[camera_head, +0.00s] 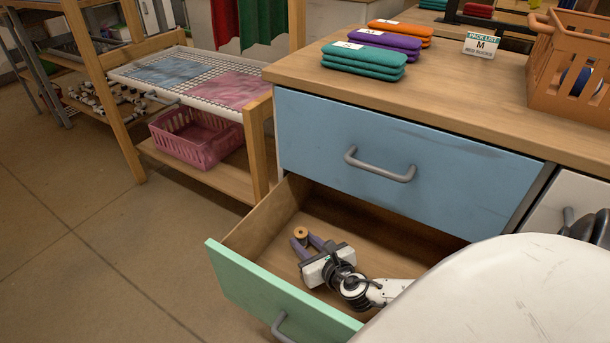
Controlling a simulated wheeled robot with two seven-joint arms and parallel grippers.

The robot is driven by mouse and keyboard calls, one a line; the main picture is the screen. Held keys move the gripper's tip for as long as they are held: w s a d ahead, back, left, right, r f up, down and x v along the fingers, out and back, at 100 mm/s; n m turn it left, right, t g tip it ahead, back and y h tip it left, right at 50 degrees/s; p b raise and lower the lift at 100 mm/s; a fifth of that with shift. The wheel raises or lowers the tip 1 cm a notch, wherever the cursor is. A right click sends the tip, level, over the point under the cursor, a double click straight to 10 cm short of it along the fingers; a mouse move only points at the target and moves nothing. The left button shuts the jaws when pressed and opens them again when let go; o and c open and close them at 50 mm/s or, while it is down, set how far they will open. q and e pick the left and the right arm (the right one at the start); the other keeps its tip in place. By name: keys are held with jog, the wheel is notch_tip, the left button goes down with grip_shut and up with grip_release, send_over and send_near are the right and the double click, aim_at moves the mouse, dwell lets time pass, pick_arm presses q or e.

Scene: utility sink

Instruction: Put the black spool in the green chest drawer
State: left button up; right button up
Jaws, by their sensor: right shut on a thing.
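The green chest drawer (242,287) is pulled open below a shut blue drawer, and its wooden inside shows. My right gripper (303,241) reaches into it from the right, over its left part. It is shut on a small spool (301,232), whose round tan end with a dark centre shows between the fingertips. The spool's thread is mostly hidden, so I cannot clearly see its black colour. I cannot tell whether the spool touches the drawer floor. My left gripper is not in view.
The blue drawer (400,160) sits just above the open one. Folded cloths (363,62), a pack list sign (482,45) and an orange basket (567,67) with a blue spool stand on the top. A pink basket (195,136) is on a rack at left.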

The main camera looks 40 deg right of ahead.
jog(key=shift+f, duration=0.2)
jog(key=o, duration=1)
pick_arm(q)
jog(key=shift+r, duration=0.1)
pick_arm(e)
jog(key=shift+r, duration=0.25)
jog(key=p+v, duration=0.2)
jog(key=v, duration=0.4)
jog(key=shift+s+r+p, duration=0.1)
jog(key=shift+s+p, duration=0.05)
jog(key=shift+p, duration=0.25)
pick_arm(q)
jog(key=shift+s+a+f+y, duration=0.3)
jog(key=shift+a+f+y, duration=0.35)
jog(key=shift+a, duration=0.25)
pick_arm(e)
jog(key=shift+s+a+r, duration=0.15)
jog(key=shift+s+a, duration=0.05)
jog(key=shift+s, duration=0.35)
